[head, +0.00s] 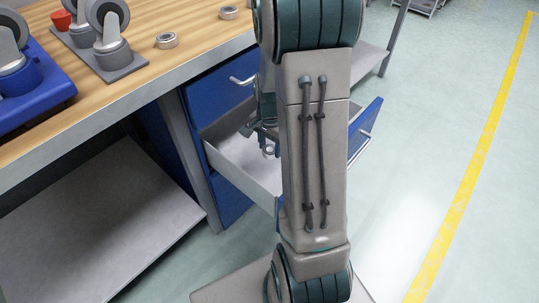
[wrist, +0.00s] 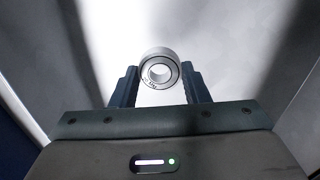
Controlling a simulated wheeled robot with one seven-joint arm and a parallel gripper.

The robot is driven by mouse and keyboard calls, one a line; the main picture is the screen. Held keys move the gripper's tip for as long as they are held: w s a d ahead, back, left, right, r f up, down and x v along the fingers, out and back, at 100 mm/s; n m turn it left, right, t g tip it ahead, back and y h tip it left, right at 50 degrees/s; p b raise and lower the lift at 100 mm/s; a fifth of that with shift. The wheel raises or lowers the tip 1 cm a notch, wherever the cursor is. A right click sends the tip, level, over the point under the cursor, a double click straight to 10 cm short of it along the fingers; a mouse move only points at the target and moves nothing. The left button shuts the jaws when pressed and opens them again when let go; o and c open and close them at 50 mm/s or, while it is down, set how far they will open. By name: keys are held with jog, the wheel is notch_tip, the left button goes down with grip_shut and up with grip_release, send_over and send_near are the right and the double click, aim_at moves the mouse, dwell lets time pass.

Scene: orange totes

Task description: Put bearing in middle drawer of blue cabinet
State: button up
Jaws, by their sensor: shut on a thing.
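The bearing (wrist: 147,75), a silver ring with a dark inner band, sits between the fingertips of my gripper (wrist: 160,85) in the wrist view. My gripper is shut on it. In the head view the held bearing (head: 268,151) shows small, over the open middle drawer (head: 232,168) of the blue cabinet (head: 215,92). The drawer is pulled out and its light grey inside looks empty where I see it. My arm hides part of the drawer. The bearing's height above the drawer floor is hard to tell.
On the wooden bench top (head: 190,22) lie two more bearings, one nearer (head: 166,41) and one farther (head: 229,13). A grey lower shelf (head: 95,215) is clear. Floor at right is free.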

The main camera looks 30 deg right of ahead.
aim_at(270, 164)
jog(key=shift+f+b, duration=0.85)
jog(key=shift+f, duration=1.75)
jog(key=shift+f, duration=0.1)
jog(key=shift+f, duration=0.15)
jog(key=o, duration=1)
notch_tip(270, 164, up, 12)
jog(key=p, duration=0.4)
jog(key=shift+r, duration=0.25)
jog(key=s+a+r+n+t, duration=0.1)
jog(key=s+a+r+n, duration=0.7)
jog(key=s+a+n, duration=0.4)
jog(key=shift+s+a+r+n, duration=0.15)
jog(key=shift+s+r+n, duration=0.2)
jog(key=shift+s+n, duration=0.25)
